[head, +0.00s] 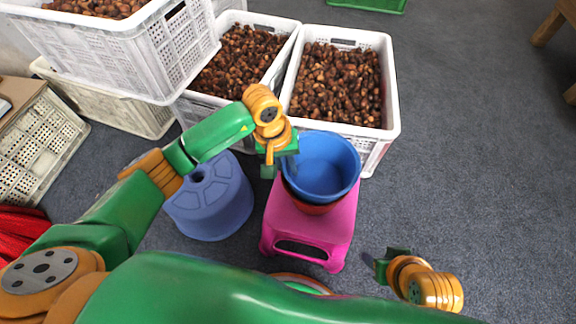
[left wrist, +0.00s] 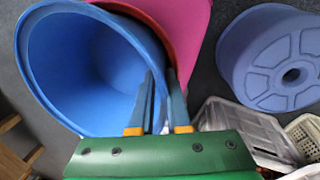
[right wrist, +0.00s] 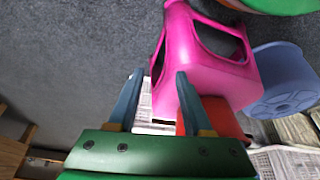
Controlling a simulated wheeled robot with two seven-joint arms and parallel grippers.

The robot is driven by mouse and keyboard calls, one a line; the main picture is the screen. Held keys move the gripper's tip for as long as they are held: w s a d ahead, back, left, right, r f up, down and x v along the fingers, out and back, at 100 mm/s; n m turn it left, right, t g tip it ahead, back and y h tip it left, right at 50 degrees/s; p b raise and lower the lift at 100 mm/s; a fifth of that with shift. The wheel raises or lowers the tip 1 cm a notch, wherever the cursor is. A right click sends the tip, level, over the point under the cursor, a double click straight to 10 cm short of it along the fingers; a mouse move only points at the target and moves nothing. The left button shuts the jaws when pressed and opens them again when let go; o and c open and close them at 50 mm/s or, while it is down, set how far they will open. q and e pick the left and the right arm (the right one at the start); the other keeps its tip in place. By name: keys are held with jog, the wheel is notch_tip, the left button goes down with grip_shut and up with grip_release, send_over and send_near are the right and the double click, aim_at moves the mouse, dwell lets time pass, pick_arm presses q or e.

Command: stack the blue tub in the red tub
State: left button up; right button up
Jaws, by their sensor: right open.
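The blue tub (head: 328,160) sits in the mouth of the red tub (head: 314,208), on a pink stool (head: 343,228). Only a strip of the red tub shows below the blue one; whether the blue tub is fully seated I cannot tell. My left gripper (head: 288,166) is at the blue tub's left rim. In the left wrist view its fingers (left wrist: 161,80) straddle the wall of the blue tub (left wrist: 85,65), with the red tub (left wrist: 188,35) beside it. My right gripper (head: 383,264) is open and empty, low right of the stool; it also shows in the right wrist view (right wrist: 158,85).
A blue-violet round stool (head: 208,200) stands left of the pink stool. White crates of chestnuts stand behind, one on the right (head: 390,95) and one stacked at the left (head: 180,60). The grey floor (head: 480,170) at the right is clear.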

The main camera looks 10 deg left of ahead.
pick_arm(q)
jog(key=shift+o, duration=1.1)
jog(key=shift+s+f, duration=0.2)
jog(key=shift+f, duration=0.2)
jog(key=shift+r, duration=0.1)
